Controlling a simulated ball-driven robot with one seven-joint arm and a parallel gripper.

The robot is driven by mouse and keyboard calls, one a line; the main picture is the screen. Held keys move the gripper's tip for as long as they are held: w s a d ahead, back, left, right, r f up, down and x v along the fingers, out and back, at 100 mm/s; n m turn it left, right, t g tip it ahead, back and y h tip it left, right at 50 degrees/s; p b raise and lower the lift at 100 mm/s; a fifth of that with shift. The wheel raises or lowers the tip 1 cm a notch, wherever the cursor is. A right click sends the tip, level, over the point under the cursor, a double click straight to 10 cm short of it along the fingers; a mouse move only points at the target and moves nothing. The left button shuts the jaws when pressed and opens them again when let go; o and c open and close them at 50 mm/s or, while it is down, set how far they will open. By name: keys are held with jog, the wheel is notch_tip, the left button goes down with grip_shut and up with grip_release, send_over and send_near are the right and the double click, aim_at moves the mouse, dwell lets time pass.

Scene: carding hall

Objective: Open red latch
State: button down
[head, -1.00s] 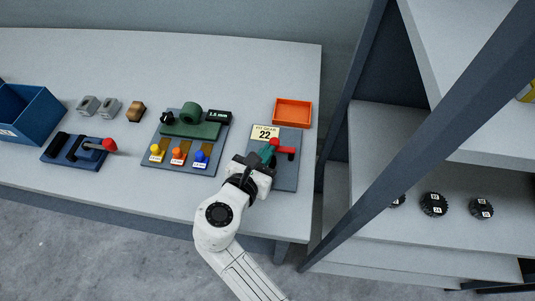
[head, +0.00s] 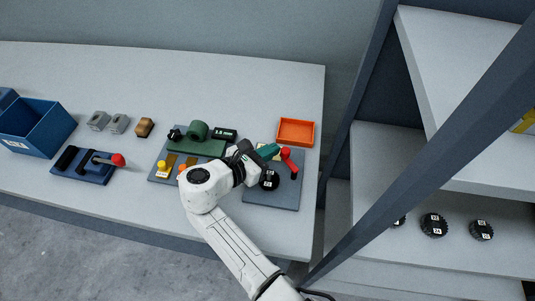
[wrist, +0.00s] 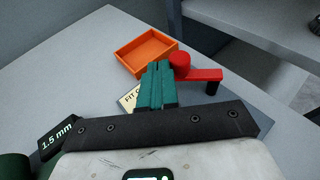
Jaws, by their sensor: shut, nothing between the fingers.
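The red latch (head: 290,163) is on the grey plate (head: 260,198) at the right end of the bench. Its bar runs from a round red knob at the far left end to a pivot at the near right. In the wrist view the red latch (wrist: 203,75) lies just right of the fingertips. My gripper (head: 274,150) is shut, with its teal fingers together and empty. In the wrist view my gripper (wrist: 161,68) has its tips against or very close to the knob's left side; contact is unclear.
An orange tray (head: 296,132) sits behind the plate. The fit gear sign (wrist: 127,102) is mostly hidden by my gripper. Left are a green fixture (head: 197,145) and a blue lever base (head: 82,168). A shelf upright (head: 395,165) stands close on the right.

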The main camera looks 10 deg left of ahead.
jog(key=shift+w+d, duration=0.2)
jog(key=shift+w, duration=0.25)
jog(key=shift+w+d+m+g+h, duration=0.1)
jog(key=shift+w+m+g+h, duration=0.2)
jog(key=shift+m+g+h, duration=0.15)
dwell(0.8)
